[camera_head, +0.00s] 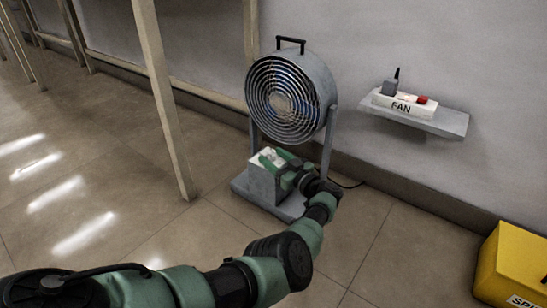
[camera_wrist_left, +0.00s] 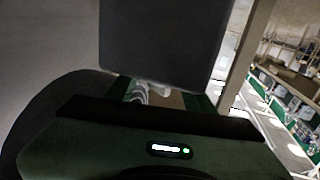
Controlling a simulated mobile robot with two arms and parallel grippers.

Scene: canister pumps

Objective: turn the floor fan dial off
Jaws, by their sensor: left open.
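The grey floor fan (camera_head: 288,98) stands by the wall, with a round wire grille and a top handle. A light grey control box (camera_head: 262,184) sits on its base. My left gripper (camera_head: 268,158) is at the top of this box, its jaws open. I cannot tell whether it touches the box. The dial is not clearly visible in the head view, where the gripper covers part of the box top. In the left wrist view, a dark grey block (camera_wrist_left: 160,45) fills the upper middle, and a small pale piece shows below it between the green fingers. My right gripper is not in view.
A wall shelf (camera_head: 440,122) right of the fan holds a white power strip labelled FAN (camera_head: 404,104) with a red switch and a plug. A wooden post (camera_head: 165,100) stands left of the fan. A yellow box (camera_head: 515,265) is at lower right. A cable runs along the floor.

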